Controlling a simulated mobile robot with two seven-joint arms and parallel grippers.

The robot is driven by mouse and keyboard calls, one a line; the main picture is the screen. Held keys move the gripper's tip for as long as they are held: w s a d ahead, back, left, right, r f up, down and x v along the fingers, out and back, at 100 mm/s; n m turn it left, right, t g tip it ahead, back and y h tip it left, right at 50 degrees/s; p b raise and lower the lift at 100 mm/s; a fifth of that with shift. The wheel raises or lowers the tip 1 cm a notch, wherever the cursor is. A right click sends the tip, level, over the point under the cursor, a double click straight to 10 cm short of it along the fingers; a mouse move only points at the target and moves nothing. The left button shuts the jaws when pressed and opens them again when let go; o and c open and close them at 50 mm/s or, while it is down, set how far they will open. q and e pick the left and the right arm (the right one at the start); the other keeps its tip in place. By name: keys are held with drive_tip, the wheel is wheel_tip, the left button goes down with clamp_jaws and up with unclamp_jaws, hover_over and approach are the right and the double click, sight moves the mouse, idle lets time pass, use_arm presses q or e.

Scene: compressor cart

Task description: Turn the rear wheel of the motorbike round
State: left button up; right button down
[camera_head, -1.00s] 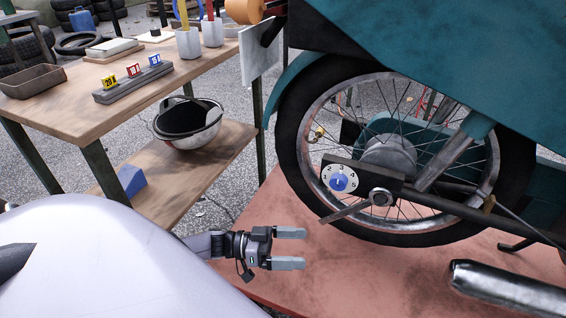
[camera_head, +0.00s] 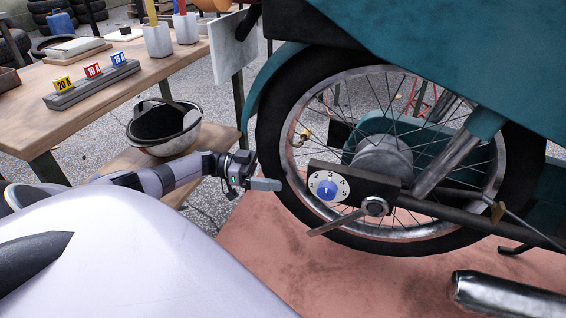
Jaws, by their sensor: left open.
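The motorbike's rear wheel (camera_head: 272,140) has a black tyre, a metal rim and thin spokes, and stands upright at the right of the picture. A dark bar with a white dial and blue knob (camera_head: 327,190) crosses the wheel's lower left part. A lever (camera_head: 340,221) hangs beside the axle nut (camera_head: 375,206). My left gripper (camera_head: 266,184) is just left of the tyre, at about axle height, its fingertips pointing right toward the tyre. The fingers overlap in this view. I cannot tell whether they touch the rubber. My right gripper is not in view.
A wooden workbench (camera_head: 110,82) with a fuse strip (camera_head: 92,86) stands at left. A bowl-like helmet (camera_head: 163,128) rests on its lower shelf. The exhaust pipe (camera_head: 508,294) is at lower right. The red platform (camera_head: 330,275) below the wheel is mostly clear.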

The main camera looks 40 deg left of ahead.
sight(276, 153)
use_arm(q)
drive_tip(key=shift+x, duration=1)
drive_tip(key=c, duration=1.4)
drive_tip(key=shift+a+r+p, duration=0.1)
drive_tip(key=shift+r+p, duration=0.4)
drive_tip(key=shift+p, duration=0.2)
drive_tip(key=shift+s+a+r+p, duration=0.1)
drive_tip(key=shift+r+p, duration=0.4)
drive_tip(key=shift+p, duration=0.15)
drive_tip(key=shift+a+r+g+y+p, duration=0.1)
drive_tip(key=shift+r+g+y+p, duration=0.2)
drive_tip(key=shift+r+y+p, duration=0.15)
drive_tip(key=shift+s+a+r+p, duration=0.1)
drive_tip(key=shift+r+p, duration=0.15)
drive_tip(key=shift+p, duration=0.35)
drive_tip(key=shift+a+r+p, duration=0.1)
drive_tip(key=shift+r+p, duration=0.25)
drive_tip(key=shift+p, duration=0.2)
drive_tip(key=shift+a+r+g+y+p, duration=0.1)
drive_tip(key=shift+r+g+y+p, duration=0.2)
drive_tip(key=shift+r+y+p, duration=0.45)
drive_tip(key=shift+s+a+r+m+p, duration=0.1)
drive_tip(key=shift+m+p, duration=0.2)
drive_tip(key=shift+p, duration=0.45)
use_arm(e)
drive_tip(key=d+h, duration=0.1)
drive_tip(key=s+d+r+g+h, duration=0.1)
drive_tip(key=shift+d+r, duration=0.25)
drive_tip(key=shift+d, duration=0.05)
